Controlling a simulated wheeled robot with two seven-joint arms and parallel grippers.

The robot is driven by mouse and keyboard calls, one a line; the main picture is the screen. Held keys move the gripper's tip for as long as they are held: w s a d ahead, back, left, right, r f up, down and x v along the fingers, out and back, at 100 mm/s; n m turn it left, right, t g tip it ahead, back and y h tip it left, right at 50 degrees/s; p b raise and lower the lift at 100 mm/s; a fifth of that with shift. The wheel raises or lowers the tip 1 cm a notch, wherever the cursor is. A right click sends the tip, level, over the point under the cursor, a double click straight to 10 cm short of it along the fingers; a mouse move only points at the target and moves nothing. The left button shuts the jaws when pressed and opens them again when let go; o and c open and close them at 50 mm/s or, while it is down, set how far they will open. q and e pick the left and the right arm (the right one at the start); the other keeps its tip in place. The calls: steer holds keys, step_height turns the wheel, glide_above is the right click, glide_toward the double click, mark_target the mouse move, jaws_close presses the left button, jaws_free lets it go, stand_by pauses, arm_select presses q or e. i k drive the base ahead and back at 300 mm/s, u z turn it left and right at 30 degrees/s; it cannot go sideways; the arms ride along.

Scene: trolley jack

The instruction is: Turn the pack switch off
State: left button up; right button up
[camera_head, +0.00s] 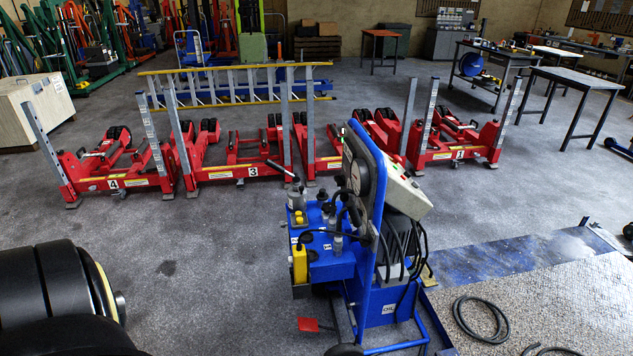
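A blue wheeled power pack (390,305) stands right of centre in the foreground. A pale sloped control box (402,188) sits on its upper right side, with small coloured marks on its face. I cannot make out which of these is the pack switch or how it is set. A round dark gauge or dial (355,178) faces left on the upright blue panel. Black hoses hang below the box. Neither of my grippers can be made out in the head view.
Red numbered jacks (240,165) stand in a row behind. A textured platform (545,305) with a coiled black hose (482,318) lies at right.

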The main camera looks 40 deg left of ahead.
mark_target(339, 181)
steer(key=u, duration=1.15)
steer(key=i, duration=0.1)
steer(key=u, duration=0.15)
